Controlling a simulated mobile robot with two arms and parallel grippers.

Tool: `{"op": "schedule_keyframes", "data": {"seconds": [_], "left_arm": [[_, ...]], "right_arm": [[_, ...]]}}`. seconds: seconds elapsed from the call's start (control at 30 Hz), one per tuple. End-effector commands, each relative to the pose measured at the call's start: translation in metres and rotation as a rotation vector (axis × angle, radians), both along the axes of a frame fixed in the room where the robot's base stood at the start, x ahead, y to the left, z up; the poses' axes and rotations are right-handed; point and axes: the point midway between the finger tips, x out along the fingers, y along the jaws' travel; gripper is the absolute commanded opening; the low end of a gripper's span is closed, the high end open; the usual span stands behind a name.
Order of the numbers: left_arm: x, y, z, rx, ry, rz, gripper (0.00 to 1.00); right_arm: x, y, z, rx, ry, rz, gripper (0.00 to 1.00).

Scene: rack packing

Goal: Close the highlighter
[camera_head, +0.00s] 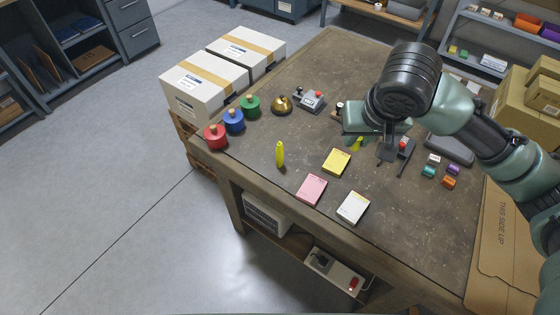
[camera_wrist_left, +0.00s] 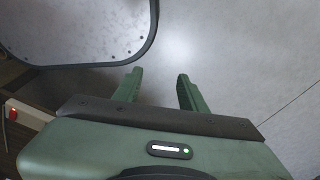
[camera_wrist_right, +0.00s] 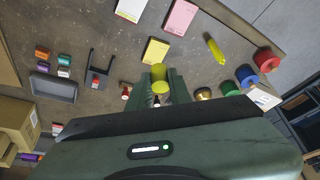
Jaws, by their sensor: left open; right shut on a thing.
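A yellow highlighter body (camera_head: 280,154) is on the table's front left part, looking upright or slightly tilted; it also shows in the right wrist view (camera_wrist_right: 215,50). My right gripper (camera_head: 358,137) is over the table to its right. In the right wrist view its fingers (camera_wrist_right: 160,78) are shut on a short yellow piece (camera_wrist_right: 160,88), which looks like the highlighter cap. It shows in the head view as a small yellow bit (camera_head: 356,145) below the hand, apart from the body. My left gripper (camera_wrist_left: 157,85) is open and empty over grey floor; the head view does not show it.
Yellow (camera_head: 335,162), pink (camera_head: 311,190) and white (camera_head: 353,208) note pads lie right of the body. Red (camera_head: 215,137), blue (camera_head: 233,122) and green (camera_head: 250,107) round items stand at the left edge. A brass bell (camera_head: 281,104) stands behind. Table around the body is clear.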

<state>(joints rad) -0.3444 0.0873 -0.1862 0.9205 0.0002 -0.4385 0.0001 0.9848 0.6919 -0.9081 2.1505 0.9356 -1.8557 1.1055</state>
Motion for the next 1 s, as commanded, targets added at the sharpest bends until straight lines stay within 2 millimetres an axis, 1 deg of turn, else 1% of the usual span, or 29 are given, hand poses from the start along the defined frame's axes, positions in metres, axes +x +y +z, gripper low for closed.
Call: {"op": "schedule_keyframes", "data": {"seconds": [0.03,0.1,0.17,0.2,0.27,0.3,0.37,0.4,0.5,0.67,0.77,0.87,0.9,0.97,1.0], "left_arm": [[0.022,-0.004,0.0,-0.003,-0.02,0.003,0.42],[0.047,-0.009,0.014,-0.006,-0.035,0.006,0.42],[0.066,-0.012,0.028,-0.008,-0.047,0.008,0.42],[0.078,-0.014,0.039,-0.008,-0.057,0.01,0.42],[0.094,-0.016,0.057,-0.01,-0.07,0.013,0.42],[0.103,-0.018,0.071,-0.012,-0.08,0.015,0.42],[0.114,-0.019,0.091,-0.012,-0.092,0.018,0.42],[0.121,-0.02,0.106,-0.013,-0.1,0.02,0.42],[0.13,-0.021,0.138,-0.014,-0.118,0.02,0.42],[0.141,-0.019,0.183,0.002,-0.163,-0.005,0.42],[0.154,-0.015,0.21,0.039,-0.222,-0.06,0.42],[0.181,-0.006,0.239,0.135,-0.339,-0.19,0.42],[0.194,-0.003,0.25,0.186,-0.39,-0.257,0.42],[0.215,0.001,0.264,0.271,-0.466,-0.361,0.42],[0.23,0.003,0.274,0.334,-0.517,-0.436,0.42]], "right_arm": [[0.011,0.013,-0.014,0.003,-0.002,0.007,0.0],[0.024,0.028,-0.022,0.001,-0.002,0.012,0.0],[0.034,0.04,-0.029,0.0,-0.002,0.016,0.0],[0.041,0.048,-0.033,0.0,-0.003,0.019,0.0],[0.051,0.061,-0.039,-0.001,-0.003,0.024,0.0],[0.057,0.069,-0.043,-0.003,-0.003,0.027,0.0],[0.067,0.081,-0.049,-0.003,-0.004,0.031,0.0],[0.072,0.089,-0.052,-0.004,-0.003,0.033,0.0],[0.084,0.105,-0.057,-0.004,-0.003,0.037,0.0],[0.099,0.125,-0.063,-0.006,-0.002,0.04,0.0],[0.107,0.136,-0.067,-0.007,-0.003,0.039,0.0],[0.115,0.147,-0.07,-0.007,-0.004,0.038,0.0],[0.117,0.15,-0.07,-0.006,-0.004,0.039,0.0],[0.119,0.153,-0.07,-0.007,-0.004,0.038,0.0],[0.12,0.154,-0.07,-0.008,-0.005,0.038,0.0]]}}
